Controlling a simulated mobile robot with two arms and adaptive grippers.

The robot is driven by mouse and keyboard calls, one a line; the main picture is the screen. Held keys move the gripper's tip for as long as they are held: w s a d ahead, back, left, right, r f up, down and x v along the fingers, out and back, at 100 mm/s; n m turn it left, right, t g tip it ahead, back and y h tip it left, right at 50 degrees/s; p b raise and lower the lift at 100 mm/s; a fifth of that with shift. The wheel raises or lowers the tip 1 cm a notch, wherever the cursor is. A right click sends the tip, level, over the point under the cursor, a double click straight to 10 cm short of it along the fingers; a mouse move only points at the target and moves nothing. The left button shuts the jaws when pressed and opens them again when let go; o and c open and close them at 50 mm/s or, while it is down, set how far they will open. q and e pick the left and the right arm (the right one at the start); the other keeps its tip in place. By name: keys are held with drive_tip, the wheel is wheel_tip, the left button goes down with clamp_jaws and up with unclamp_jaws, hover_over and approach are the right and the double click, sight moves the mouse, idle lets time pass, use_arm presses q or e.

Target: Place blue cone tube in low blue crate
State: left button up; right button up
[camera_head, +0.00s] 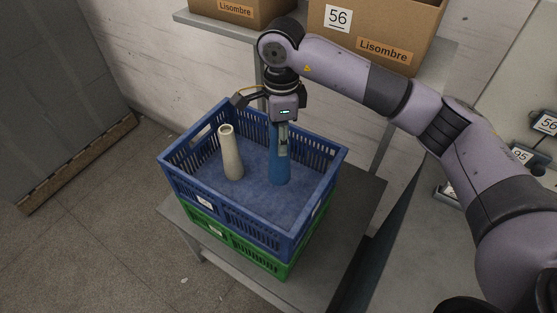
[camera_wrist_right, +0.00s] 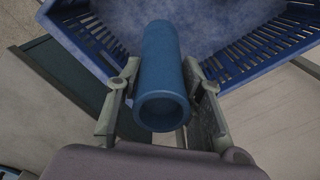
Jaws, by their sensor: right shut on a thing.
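The blue cone tube (camera_head: 279,163) is upright inside the low blue crate (camera_head: 186,193), toward its right side. I cannot tell whether its base touches the crate floor. My right gripper (camera_head: 283,138) reaches down from above and is shut on the tube's upper part. In the right wrist view the blue tube (camera_wrist_right: 163,75) sits between the two fingers (camera_wrist_right: 160,105), its open end toward the camera, with the blue crate (camera_wrist_right: 255,62) beyond. My left gripper is not in view.
A cream cone tube (camera_head: 231,155) stands in the crate, left of the blue one. The blue crate sits on a green crate (camera_head: 238,243) on a grey table (camera_head: 345,215). Cardboard boxes (camera_head: 370,35) stand on a shelf behind. The crate's front floor is clear.

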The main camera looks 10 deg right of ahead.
sight(281, 165)
wheel_tip(281, 165, down, 6)
drive_tip(key=shift+w+r+p, duration=0.15)
drive_tip(key=shift+p, duration=0.4)
drive_tip(key=shift+f, duration=0.25)
wheel_tip(281, 165, down, 3)
drive_tip(key=shift+f+p, duration=0.2)
drive_tip(key=shift+p, duration=0.4)
drive_tip(key=shift+f, duration=0.25)
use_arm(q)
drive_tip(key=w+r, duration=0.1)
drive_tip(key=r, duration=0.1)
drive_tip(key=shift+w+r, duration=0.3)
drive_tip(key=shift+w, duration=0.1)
use_arm(e)
drive_tip(key=shift+f, duration=0.1)
drive_tip(key=o, duration=1.1)
drive_tip(key=shift+c, duration=0.2)
